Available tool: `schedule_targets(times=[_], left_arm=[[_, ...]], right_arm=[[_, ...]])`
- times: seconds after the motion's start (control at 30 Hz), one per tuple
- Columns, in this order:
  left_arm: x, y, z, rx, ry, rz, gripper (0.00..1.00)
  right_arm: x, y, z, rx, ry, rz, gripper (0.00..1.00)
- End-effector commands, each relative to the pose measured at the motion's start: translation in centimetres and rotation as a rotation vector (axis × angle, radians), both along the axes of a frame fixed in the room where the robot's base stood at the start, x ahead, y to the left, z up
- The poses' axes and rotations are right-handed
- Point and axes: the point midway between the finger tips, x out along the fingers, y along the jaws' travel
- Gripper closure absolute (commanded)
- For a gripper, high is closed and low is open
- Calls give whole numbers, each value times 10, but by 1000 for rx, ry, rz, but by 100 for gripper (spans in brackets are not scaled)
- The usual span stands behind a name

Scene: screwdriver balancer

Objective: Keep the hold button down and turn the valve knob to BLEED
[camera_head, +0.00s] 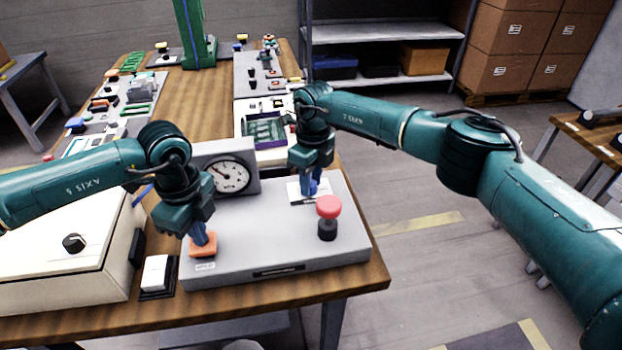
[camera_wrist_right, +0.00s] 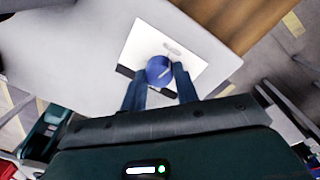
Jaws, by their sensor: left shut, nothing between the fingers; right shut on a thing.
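A grey panel box (camera_head: 280,250) stands on the wooden table. My left gripper (camera_head: 203,241) is shut, with nothing between its fingers, its tips down on the orange button (camera_head: 204,251) at the panel's front left. My right gripper (camera_head: 311,186) is shut on the blue valve knob (camera_head: 314,187), which sits on a white plate at the panel's right rear. The right wrist view shows the round blue knob (camera_wrist_right: 159,70) between the two fingers, with a pale pointer line on top. Lettering on the white plate (camera_wrist_right: 150,45) is too small to read.
A dial gauge (camera_head: 229,176) stands at the panel's rear left. A red mushroom-head button (camera_head: 328,207) on a black base stands just in front of my right gripper. A cream box (camera_head: 60,265) with a black knob and a white switch (camera_head: 156,270) lie left of the panel.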

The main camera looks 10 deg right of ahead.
Motion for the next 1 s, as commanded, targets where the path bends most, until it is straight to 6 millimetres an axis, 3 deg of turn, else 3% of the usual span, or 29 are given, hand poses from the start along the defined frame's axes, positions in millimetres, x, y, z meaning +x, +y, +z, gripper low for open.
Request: schedule_targets(times=[0.4, 0.97, 1.0], left_arm=[[-1, 0, -3, 0, 2, 0, 100], [-1, 0, -3, 0, 1, 0, 100], [-1, 0, -3, 0, 1, 0, 100]], right_arm=[[0, 2, 0, 1, 2, 198, 93], [0, 2, 0, 2, 2, 229, 93], [0, 2, 0, 3, 1, 229, 69]])
